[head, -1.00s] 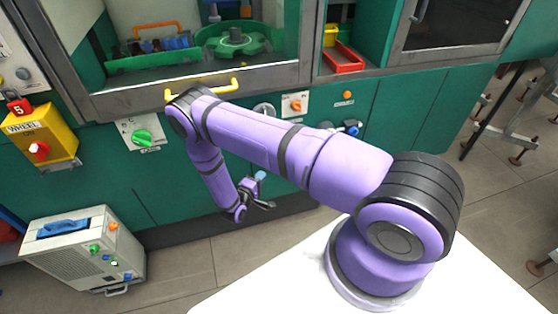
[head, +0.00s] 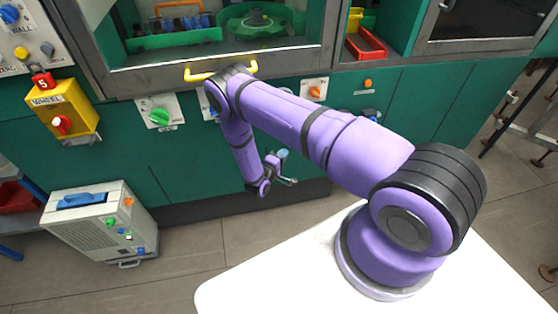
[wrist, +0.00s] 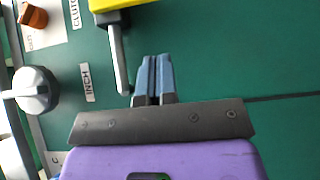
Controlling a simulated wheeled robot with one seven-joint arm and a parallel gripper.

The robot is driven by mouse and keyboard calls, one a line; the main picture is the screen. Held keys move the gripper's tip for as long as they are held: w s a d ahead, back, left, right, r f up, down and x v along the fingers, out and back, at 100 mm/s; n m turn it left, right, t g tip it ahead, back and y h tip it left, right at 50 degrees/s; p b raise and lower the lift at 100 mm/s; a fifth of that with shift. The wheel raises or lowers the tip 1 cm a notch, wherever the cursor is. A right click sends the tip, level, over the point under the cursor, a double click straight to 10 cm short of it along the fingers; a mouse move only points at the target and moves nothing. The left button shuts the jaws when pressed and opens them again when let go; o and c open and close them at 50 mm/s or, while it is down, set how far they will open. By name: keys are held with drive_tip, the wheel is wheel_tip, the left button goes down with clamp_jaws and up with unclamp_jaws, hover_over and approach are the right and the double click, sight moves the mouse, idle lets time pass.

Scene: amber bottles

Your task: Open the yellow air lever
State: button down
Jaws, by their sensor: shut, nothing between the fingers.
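In the wrist view, a yellow part (wrist: 112,3) is cut off by the top edge, and a grey bar-like lever (wrist: 119,55) hangs down from it. It looks like the yellow air lever, but I see only part of it. My gripper (wrist: 153,75) has its blue-grey fingers pressed together and empty, just right of the lever's lower end. Whether they touch it I cannot tell. In the head view my gripper (head: 287,170) is low in front of the green cabinet, and I cannot make out the lever there.
A grey knob (wrist: 36,90) labelled INCH and an orange knob (wrist: 33,16) are at the left in the wrist view. In the head view a yellow door handle (head: 200,77), a yellow WHEEL box (head: 72,98) and a grey floor unit (head: 85,215) stand left of my arm.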

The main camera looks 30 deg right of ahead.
drive_tip(key=d, duration=0.7)
drive_tip(key=shift+w+d, duration=0.2)
drive_tip(key=shift+w, duration=0.2)
drive_tip(key=shift+f, duration=0.1)
